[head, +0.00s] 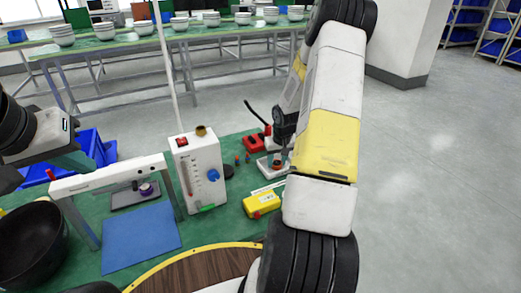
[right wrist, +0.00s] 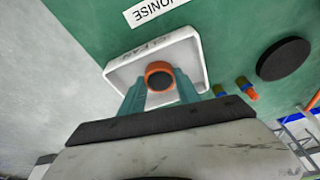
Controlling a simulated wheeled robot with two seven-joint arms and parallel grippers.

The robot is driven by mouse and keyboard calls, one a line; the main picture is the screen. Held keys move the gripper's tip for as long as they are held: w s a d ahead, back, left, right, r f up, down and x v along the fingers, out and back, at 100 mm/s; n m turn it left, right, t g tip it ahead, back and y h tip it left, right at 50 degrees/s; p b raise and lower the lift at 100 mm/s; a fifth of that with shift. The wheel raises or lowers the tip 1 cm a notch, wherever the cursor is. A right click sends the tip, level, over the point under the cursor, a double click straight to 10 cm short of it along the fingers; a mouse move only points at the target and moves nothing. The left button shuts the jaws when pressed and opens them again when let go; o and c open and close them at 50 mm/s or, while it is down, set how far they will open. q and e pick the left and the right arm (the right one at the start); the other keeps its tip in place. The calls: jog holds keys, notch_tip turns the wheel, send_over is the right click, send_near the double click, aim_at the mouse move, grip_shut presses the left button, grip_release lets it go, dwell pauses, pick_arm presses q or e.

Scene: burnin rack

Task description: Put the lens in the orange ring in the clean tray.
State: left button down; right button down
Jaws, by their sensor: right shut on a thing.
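The lens in the orange ring (right wrist: 159,77) is between the teal fingers of my right gripper (right wrist: 156,88), which is shut on it. It overlaps the inside of the white clean tray (right wrist: 190,45) in the right wrist view; I cannot tell whether it touches the tray floor. In the head view the orange ring (head: 277,168) shows small at the tray (head: 265,163), with my right gripper (head: 278,152) partly hidden by my arm. My left gripper (head: 72,162) is at the left, partly visible, its fingertips unclear.
A purple-ringed lens (head: 146,189) sits on a dark plate under a white frame (head: 110,176). A white gauge box (head: 200,172), yellow box (head: 261,204), red device (head: 254,143) and black disc (right wrist: 285,58) stand nearby. Two small cylinders (right wrist: 247,88) lie beside the tray.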

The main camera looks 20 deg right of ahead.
jog(key=shift+f, duration=0.1)
jog(key=c, duration=0.9)
grip_release()
jog(key=s+a+r, duration=0.3)
jog(key=r, duration=0.5)
jog(key=s+a+r+t, duration=0.1)
jog(key=s+a+r, duration=0.25)
jog(key=r, duration=0.55)
jog(key=s+a+r, duration=0.3)
jog(key=a+r, duration=0.1)
jog(key=r, duration=0.4)
jog(key=s+a+r+y, duration=0.1)
jog(key=s+a+r, duration=0.1)
jog(key=s, duration=0.3)
jog(key=s+a+r+n+t, duration=0.1)
jog(key=s+a+r, duration=0.2)
jog(key=s+a, duration=0.2)
jog(key=s+a+r+t+y, duration=0.1)
jog(key=s+a+r, duration=0.2)
jog(key=s+a, duration=0.1)
jog(key=shift+s+a+r+n+y, duration=0.1)
jog(key=shift+s+n+y, duration=0.1)
jog(key=shift+s, duration=0.25)
jog(key=shift+s+r+n+y, duration=0.1)
jog(key=shift+s+n, duration=0.1)
jog(key=shift+s, duration=0.25)
